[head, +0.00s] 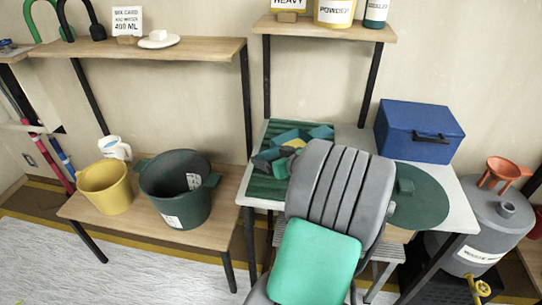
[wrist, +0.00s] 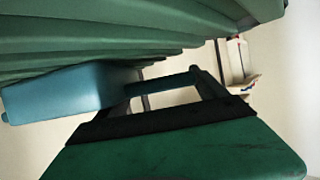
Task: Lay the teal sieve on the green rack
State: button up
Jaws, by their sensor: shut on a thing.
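The teal sieve (head: 290,137) is over the green rack (head: 270,187), a dark green ribbed board at the left of the white table. In the wrist view the sieve (wrist: 60,92) is a blue-teal block at the left, close against the ribs of the rack (wrist: 120,40); I cannot tell if they touch. My gripper (wrist: 167,82) is shut on the sieve, with a teal bar showing between its dark fingers. In the head view my gripper is mostly hidden by my grey and green arm, which also covers part of the rack.
A blue box (head: 418,131) stands at the table's back right. A yellow bucket (head: 104,187) and dark green bucket (head: 176,202) stand on the lower left bench.

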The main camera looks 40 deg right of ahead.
jog(key=o, duration=1.7)
jog(key=shift+s+r, duration=0.1)
jog(key=shift+r, duration=0.15)
jog(key=v, duration=1.1)
jog(key=shift+s+a, duration=0.1)
jog(key=shift+s, duration=0.25)
